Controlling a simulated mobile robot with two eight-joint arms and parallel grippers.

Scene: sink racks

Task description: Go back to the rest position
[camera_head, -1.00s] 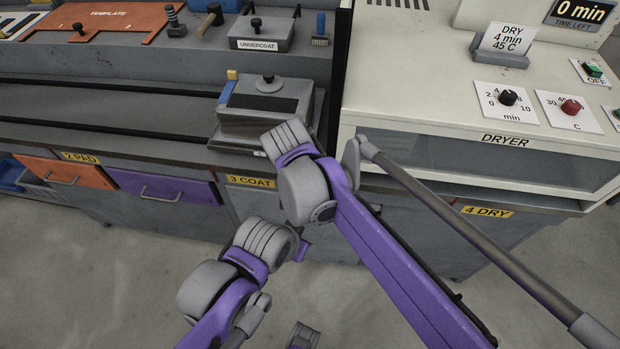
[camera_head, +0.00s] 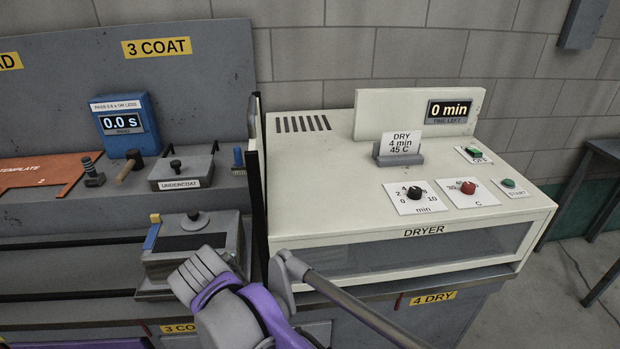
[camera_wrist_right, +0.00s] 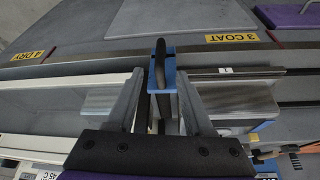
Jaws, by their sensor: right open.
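My right gripper (camera_wrist_right: 160,98) shows in the right wrist view with its two grey fingers apart. A blue piece (camera_wrist_right: 161,68) with a dark rounded part standing up from it is seen between and beyond the fingertips. I cannot tell whether the fingers touch it. In the head view only purple and grey links of my own arm show at the bottom centre, in front of the coat station and the dryer (camera_head: 400,243). The right gripper is hidden there. My left gripper is in neither view.
The dryer with its knobs stands at the right. The undercoat box (camera_head: 185,172) and a lidded grey box (camera_head: 188,258) sit on the left counter. Open floor (camera_head: 565,300) lies at the right.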

